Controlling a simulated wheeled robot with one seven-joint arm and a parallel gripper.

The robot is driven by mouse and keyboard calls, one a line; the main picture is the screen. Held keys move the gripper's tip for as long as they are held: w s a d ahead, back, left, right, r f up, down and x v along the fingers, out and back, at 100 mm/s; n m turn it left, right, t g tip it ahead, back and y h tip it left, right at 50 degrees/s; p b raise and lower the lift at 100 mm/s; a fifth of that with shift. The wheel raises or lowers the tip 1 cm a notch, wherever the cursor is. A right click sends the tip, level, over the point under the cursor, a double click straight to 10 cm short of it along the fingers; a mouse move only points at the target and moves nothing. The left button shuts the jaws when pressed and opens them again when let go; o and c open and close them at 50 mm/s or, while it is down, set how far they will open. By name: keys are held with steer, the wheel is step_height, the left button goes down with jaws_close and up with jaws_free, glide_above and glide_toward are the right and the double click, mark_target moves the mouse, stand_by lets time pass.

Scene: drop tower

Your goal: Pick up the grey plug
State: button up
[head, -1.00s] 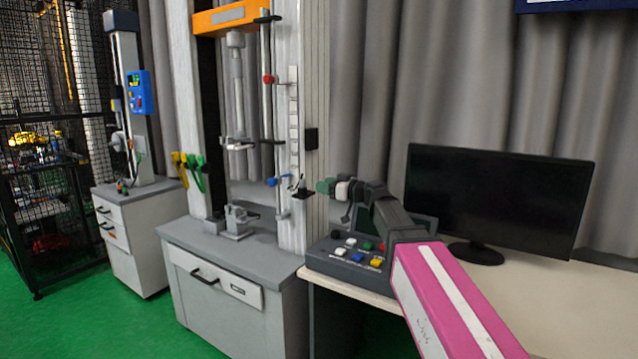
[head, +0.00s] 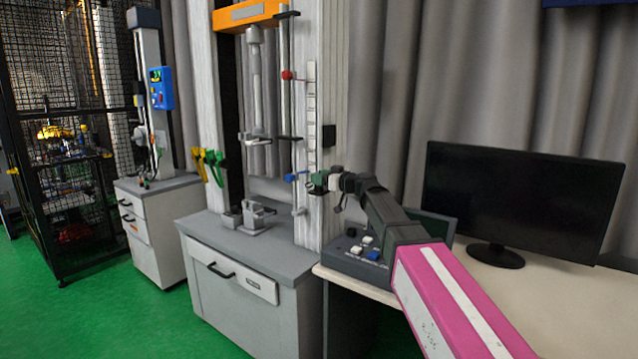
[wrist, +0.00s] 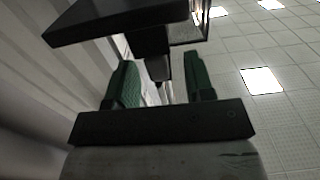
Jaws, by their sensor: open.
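My gripper (head: 318,183) is open beside the right post of the drop tower, with green pads on its fingers. In the wrist view the two green fingers (wrist: 163,88) stand apart, with a dark grey piece (wrist: 158,66) between them that looks like the plug. A gap shows beside the right finger; contact on the left is unclear. A flat dark plate (wrist: 120,22) adjoins this piece. In the head view my gripper covers the spot by the post, so the plug cannot be made out there.
The drop tower (head: 255,120) stands on a grey cabinet (head: 240,280). A control box (head: 350,262) with coloured buttons lies below my arm on the desk, beside a monitor (head: 520,200). A blue knob (head: 296,177) sits on the post left of my gripper. Green floor is clear in front.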

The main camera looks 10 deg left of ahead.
steer(key=shift+w+a, duration=0.25)
steer(key=shift+a, duration=0.25)
steer(key=c, duration=0.8)
steer(key=shift+r, duration=0.1)
steer(key=shift+r, duration=0.45)
step_height(320, 180, up, 3)
steer(key=shift+s+r, duration=0.1)
steer(key=shift+r, duration=0.1)
steer(key=s+a+r, duration=0.6)
steer(key=a, duration=0.3)
steer(key=w+d+f, duration=0.2)
steer(key=d, duration=0.1)
steer(key=w+d+f, duration=0.4)
steer(key=d, duration=0.1)
steer(key=shift+d+f, duration=0.15)
steer(key=shift+d, duration=0.2)
steer(key=shift+d+f, duration=0.2)
steer(key=shift+f, duration=0.05)
